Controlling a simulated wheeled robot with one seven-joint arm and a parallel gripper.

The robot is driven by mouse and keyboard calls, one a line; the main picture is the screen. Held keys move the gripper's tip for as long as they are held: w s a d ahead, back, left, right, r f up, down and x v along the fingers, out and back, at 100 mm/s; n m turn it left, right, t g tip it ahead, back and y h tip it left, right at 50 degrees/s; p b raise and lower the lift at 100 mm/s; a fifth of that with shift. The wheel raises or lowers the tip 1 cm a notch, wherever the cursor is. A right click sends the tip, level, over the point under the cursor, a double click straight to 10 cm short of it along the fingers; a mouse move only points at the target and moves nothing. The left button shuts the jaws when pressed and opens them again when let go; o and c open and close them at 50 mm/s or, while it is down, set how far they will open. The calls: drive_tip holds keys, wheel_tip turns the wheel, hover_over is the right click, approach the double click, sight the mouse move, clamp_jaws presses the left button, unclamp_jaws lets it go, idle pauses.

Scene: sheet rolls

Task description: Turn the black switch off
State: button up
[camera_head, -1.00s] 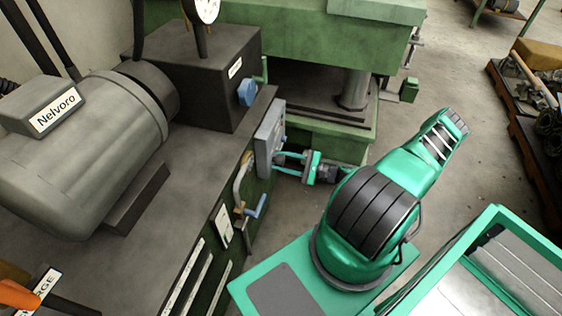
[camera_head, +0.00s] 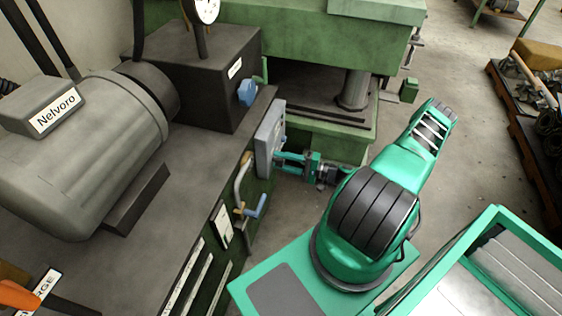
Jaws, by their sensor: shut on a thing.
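My gripper (camera_head: 279,162) reaches left to the front of a grey switch box (camera_head: 266,136) on the side of the dark machine cabinet. Its green fingers are close together at the face of the box. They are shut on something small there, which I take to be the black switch. The switch itself is hidden by the fingers and by the angle of view, so its position cannot be told.
A blue-handled lever (camera_head: 256,207) and a bent pipe stand out just below the box. A grey motor (camera_head: 80,150) and a dark block with a blue knob (camera_head: 246,93) sit on the cabinet top. A green press (camera_head: 300,40) stands behind. Floor to the right is partly clear.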

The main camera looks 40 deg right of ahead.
drive_tip(key=shift+f, duration=0.1)
idle(0.5)
drive_tip(key=o, duration=1.1)
drive_tip(key=shift+c, duration=0.2)
drive_tip(key=v, duration=1)
drive_tip(key=shift+s+d, duration=0.25)
drive_tip(key=shift+d, duration=0.05)
drive_tip(key=shift+n, duration=0.3)
